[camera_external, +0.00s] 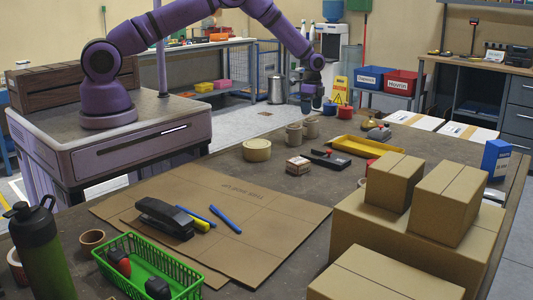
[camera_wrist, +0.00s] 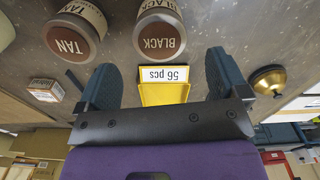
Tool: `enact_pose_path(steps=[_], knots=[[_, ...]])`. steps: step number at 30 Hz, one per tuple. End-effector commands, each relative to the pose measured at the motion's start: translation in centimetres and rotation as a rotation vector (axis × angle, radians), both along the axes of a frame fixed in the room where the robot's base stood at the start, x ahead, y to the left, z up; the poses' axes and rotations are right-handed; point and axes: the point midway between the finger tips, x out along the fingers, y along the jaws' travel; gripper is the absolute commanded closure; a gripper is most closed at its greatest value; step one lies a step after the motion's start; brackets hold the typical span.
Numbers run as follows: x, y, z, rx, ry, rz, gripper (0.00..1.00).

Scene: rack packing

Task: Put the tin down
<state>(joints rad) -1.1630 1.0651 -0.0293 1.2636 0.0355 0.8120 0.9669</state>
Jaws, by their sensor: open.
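Two tins stand upright on the dark table. In the wrist view, one tin is labelled BLACK (camera_wrist: 160,40) and the other TAN (camera_wrist: 70,38). In the external view, two grey-brown tins, a nearer one (camera_external: 293,136) and a farther one (camera_external: 311,129), stand close together; their labels cannot be read there. My gripper (camera_external: 312,108) is above and behind the tins. In the wrist view my gripper (camera_wrist: 161,75) has its fingers wide apart with nothing held between them. The BLACK tin lies just beyond the fingertips and looks apart from them.
A round tan container (camera_external: 257,150) sits left of the tins. Stacked cardboard boxes (camera_external: 447,203) fill the right front. A green basket (camera_external: 180,268) and flat cardboard (camera_external: 270,225) occupy the front.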

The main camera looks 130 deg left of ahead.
Motion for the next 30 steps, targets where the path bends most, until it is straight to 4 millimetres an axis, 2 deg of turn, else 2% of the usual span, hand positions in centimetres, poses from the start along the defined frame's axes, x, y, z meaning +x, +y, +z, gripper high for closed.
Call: enact_pose_path(steps=[3, 6, 17, 20, 23, 25, 30], knots=[[0.0, 0.0, 1.6, 0.000, 0.000, 0.000, 0.07], [0.0, 0.0, 2.4, -0.001, 0.000, 0.000, 0.07], [0.1, -0.1, 3.1, -0.001, 0.000, -0.001, 0.07], [1.1, -0.8, 4.3, 0.007, -0.003, -0.006, 0.07], [3.4, -2.6, 7.4, 0.022, -0.011, -0.015, 0.07], [5.5, -4.6, 10.3, 0.035, -0.018, -0.022, 0.07], [10.1, -11.1, 17.7, 0.068, -0.041, -0.039, 0.07]])
